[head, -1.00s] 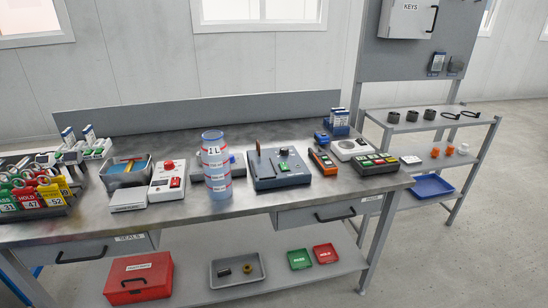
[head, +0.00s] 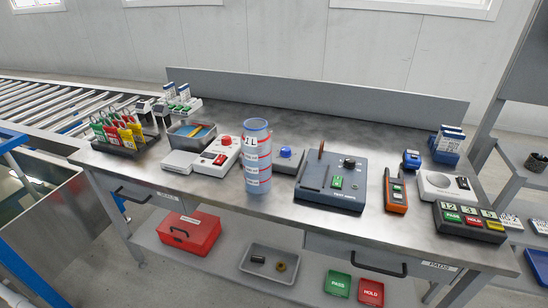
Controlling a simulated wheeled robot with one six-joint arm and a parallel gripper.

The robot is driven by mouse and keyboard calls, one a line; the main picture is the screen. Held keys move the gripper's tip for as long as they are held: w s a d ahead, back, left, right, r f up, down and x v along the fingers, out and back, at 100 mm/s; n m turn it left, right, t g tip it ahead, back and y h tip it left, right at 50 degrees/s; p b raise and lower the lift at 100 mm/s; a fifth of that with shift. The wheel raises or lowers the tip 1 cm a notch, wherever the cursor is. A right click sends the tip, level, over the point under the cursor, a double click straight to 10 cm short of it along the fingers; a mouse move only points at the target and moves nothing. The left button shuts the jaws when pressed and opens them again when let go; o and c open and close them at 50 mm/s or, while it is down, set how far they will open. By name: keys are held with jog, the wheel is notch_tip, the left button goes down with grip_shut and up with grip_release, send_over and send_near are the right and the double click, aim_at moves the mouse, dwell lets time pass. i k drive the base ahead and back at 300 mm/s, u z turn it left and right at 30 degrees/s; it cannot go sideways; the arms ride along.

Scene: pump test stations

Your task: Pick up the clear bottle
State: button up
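The clear bottle (head: 257,157) is a tall, bluish, see-through cylinder with red bands, white labels and "1 L" lettering near its top. My gripper is not in the head view.
A grey test unit (head: 332,182) is right of the bottle, and a white box with a red knob (head: 217,157) is left of it. A tag rack (head: 122,148) stands at the left end. A roller conveyor (head: 60,100) runs behind left. A red case (head: 187,232) sits on the lower shelf.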

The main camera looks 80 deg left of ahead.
aim_at(256, 142)
jog(key=u, duration=0.3)
jog(key=i, duration=0.6)
jog(key=u, duration=1.1)
jog(key=i, duration=0.6)
jog(key=u, duration=0.65)
